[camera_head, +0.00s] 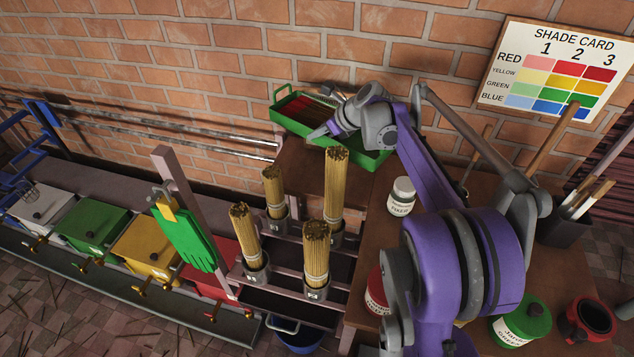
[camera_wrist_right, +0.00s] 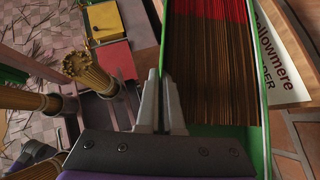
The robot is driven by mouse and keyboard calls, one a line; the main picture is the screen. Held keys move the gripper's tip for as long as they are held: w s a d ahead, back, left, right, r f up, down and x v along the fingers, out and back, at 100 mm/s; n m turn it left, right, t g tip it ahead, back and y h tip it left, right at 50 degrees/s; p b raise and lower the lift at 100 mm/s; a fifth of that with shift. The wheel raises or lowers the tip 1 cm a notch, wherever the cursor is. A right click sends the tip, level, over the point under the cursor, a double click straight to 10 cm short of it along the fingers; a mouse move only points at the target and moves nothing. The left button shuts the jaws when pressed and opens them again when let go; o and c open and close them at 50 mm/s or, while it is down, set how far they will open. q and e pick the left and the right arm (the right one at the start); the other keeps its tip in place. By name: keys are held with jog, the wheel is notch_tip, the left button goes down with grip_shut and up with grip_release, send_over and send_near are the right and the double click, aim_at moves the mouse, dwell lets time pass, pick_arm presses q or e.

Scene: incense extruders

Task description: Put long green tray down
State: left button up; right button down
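The long green tray (camera_head: 375,163) is at the back against the brick wall, above or on the wooden surface; I cannot tell whether it touches. It holds dark incense sticks with red ends. My right gripper (camera_head: 320,132) is at the tray's near long side. In the right wrist view, the fingers of my right gripper (camera_wrist_right: 160,108) are close together on the tray's green side wall (camera_wrist_right: 167,35), with the sticks (camera_wrist_right: 212,75) lying lengthwise to the right. My left gripper is not in view.
Several bundles of sticks stand in metal cups, one (camera_head: 316,255) in front of the tray. A white jar (camera_head: 401,196), a green-lidded jar (camera_head: 524,318) and a dark pot holding tools (camera_head: 563,228) stand on the right table. A shade card (camera_head: 555,70) hangs behind.

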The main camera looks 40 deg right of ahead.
notch_tip(320, 180, down, 19)
jog(key=shift+r+b, duration=0.1)
jog(key=shift+b, duration=0.95)
jog(key=c, duration=1.1)
grip_release()
